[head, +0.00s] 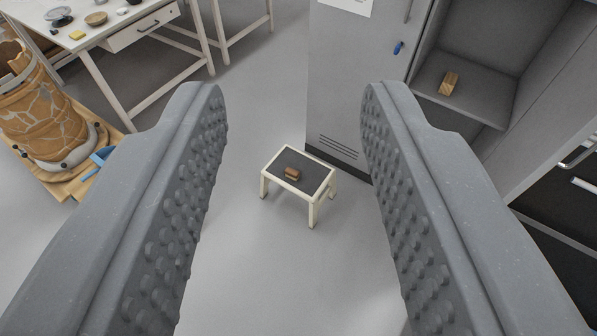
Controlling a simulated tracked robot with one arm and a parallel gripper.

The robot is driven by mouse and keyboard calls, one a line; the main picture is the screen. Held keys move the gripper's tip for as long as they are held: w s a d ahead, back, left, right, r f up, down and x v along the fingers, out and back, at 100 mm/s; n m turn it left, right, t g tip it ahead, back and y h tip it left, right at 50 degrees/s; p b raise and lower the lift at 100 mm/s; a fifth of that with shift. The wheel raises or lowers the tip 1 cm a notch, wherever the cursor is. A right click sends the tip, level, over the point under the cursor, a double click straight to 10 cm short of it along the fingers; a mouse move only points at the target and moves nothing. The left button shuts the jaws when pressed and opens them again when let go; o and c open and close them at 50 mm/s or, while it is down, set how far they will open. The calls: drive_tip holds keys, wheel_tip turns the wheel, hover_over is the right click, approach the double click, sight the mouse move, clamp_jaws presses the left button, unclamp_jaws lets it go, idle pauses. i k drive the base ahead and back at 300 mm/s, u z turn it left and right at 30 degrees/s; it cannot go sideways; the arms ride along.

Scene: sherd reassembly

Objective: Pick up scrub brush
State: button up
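A small brown block-shaped thing (291,173) lies on the dark top of a low cream stool (272,158). A lighter wooden block (449,83), perhaps with bristles, lies on a shelf in the open grey cabinet at the upper right. Both are small in the picture, and I cannot tell for sure which is the scrub brush. My gripper (292,92) is wide open and empty, its two studded grey fingers framing the view. The stool shows between the fingers, well beyond and below them. The cabinet block appears to the right of the right finger.
A grey cabinet (345,75) with a blue-tagged door stands behind the stool. A reassembled pot (38,105) stands on a wooden board at the left. A white table (95,52) with bowls and a yellow sponge (77,35) is at the upper left. Grey floor around the stool is clear.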

sight(291, 173)
drive_tip(key=i, duration=1.6)
drive_tip(key=u, duration=0.05)
